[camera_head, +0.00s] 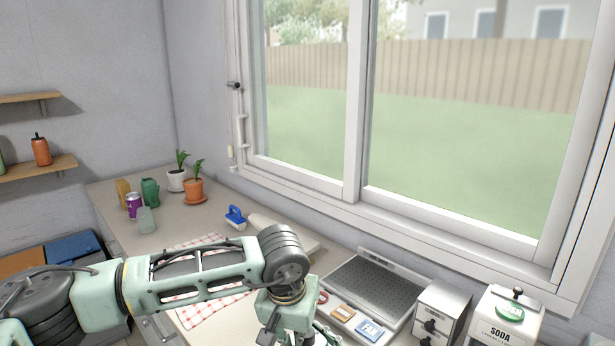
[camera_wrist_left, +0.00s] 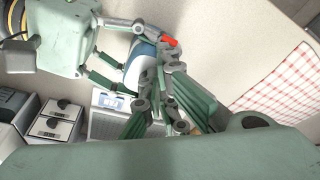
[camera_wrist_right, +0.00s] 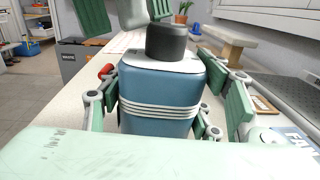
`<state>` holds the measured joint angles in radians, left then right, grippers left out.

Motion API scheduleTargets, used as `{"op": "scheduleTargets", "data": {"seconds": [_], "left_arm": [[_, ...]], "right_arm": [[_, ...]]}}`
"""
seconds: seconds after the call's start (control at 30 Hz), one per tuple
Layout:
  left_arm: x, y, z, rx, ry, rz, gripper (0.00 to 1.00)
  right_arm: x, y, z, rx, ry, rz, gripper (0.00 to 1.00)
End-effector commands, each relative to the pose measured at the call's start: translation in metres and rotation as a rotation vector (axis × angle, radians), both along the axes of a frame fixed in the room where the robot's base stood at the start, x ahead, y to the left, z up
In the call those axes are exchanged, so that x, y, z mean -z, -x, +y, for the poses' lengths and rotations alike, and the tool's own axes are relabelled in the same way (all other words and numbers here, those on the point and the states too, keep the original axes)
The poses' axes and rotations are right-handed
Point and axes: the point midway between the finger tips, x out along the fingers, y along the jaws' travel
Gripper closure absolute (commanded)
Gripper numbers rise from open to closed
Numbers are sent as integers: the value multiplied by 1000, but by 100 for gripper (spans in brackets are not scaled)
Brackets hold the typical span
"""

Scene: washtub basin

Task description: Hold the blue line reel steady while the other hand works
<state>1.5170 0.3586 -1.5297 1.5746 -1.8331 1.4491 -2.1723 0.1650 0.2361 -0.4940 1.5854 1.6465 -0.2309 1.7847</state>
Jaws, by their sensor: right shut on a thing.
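The blue line reel (camera_wrist_right: 160,95) stands in the middle of the right wrist view, with white line around it, a pale top and a black knob (camera_wrist_right: 166,42). My right gripper (camera_wrist_right: 165,112) is shut on it, one finger on each side. In the left wrist view the reel (camera_wrist_left: 140,68) is partly hidden by fingers. My left gripper (camera_wrist_left: 163,105) is open, its fingers apart close to the reel's top; whether they touch it is unclear. In the head view my left arm hides the reel, and the left gripper (camera_head: 288,335) is at the bottom edge.
A red-handled thing (camera_wrist_right: 105,71) lies just beside the reel. A scale-like tray (camera_head: 375,285), small cards (camera_head: 370,330), a drawer box (camera_head: 440,310) and a soda tin (camera_head: 505,318) stand to the right. A checked cloth (camera_head: 205,310) and potted plants (camera_head: 194,190) lie farther left.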

Motion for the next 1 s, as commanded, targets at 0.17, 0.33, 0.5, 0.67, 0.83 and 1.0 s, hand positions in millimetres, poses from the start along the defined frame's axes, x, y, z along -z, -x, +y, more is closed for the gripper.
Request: {"op": "scheduleTargets", "data": {"seconds": [0.17,0.33,0.5,0.67,0.83,1.0], "left_arm": [[-12,1,-1,3,1,1,100],[-32,2,-2,4,0,2,100],[-51,2,-2,5,1,3,100],[-59,3,-2,6,1,6,100],[-59,3,-2,6,1,6,100],[-65,7,-18,10,2,8,100]], "right_arm": [[0,-1,0,2,-1,1,78],[0,-1,-1,3,-1,1,78],[0,-1,-2,5,-1,1,78],[0,-2,-2,5,-1,1,78],[0,-2,-2,5,-1,1,78],[0,-2,-2,5,-1,1,78]]}}
